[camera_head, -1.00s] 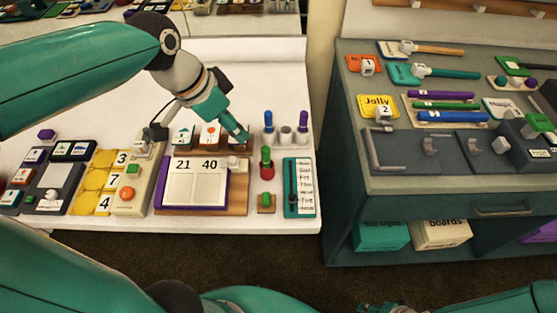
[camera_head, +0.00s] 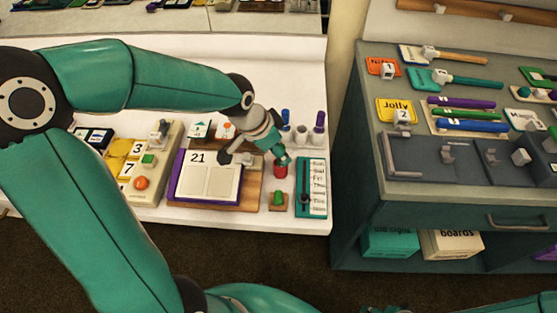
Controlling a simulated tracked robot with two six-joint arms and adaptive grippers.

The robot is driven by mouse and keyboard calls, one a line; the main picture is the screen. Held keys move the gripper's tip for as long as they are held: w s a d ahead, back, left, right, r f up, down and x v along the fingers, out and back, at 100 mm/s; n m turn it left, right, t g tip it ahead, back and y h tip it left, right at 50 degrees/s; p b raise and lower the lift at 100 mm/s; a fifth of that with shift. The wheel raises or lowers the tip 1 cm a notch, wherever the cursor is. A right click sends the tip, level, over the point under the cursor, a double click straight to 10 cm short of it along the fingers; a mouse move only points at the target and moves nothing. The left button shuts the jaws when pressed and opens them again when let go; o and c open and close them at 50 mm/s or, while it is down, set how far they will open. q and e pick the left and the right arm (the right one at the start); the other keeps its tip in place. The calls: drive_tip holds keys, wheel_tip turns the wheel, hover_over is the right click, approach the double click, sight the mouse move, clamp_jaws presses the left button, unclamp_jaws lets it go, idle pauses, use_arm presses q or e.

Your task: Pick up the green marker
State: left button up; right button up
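A red holder (camera_head: 281,172) stands on the white table. My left gripper (camera_head: 281,158) comes down over its top; its fingertips hide what stands in it. I cannot tell whether they touch it or are open or shut. A green marker (camera_head: 470,114) lies between a purple marker (camera_head: 462,102) and a blue marker (camera_head: 472,126) on a tray on the right cabinet, away from my grippers. My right gripper (camera_head: 380,308) shows only as a small dark part at the bottom edge; its fingers cannot be made out.
Behind the red holder stand cups with an upright blue marker (camera_head: 286,117) and purple marker (camera_head: 320,121). A small green piece on a wooden block (camera_head: 278,199) and a teal-framed day board (camera_head: 312,188) are close in front. A purple-framed calendar (camera_head: 208,178) lies left.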

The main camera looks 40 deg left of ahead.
use_arm(q)
drive_tip(key=shift+x, duration=1.2)
clamp_jaws()
drive_tip(key=shift+r, duration=0.1)
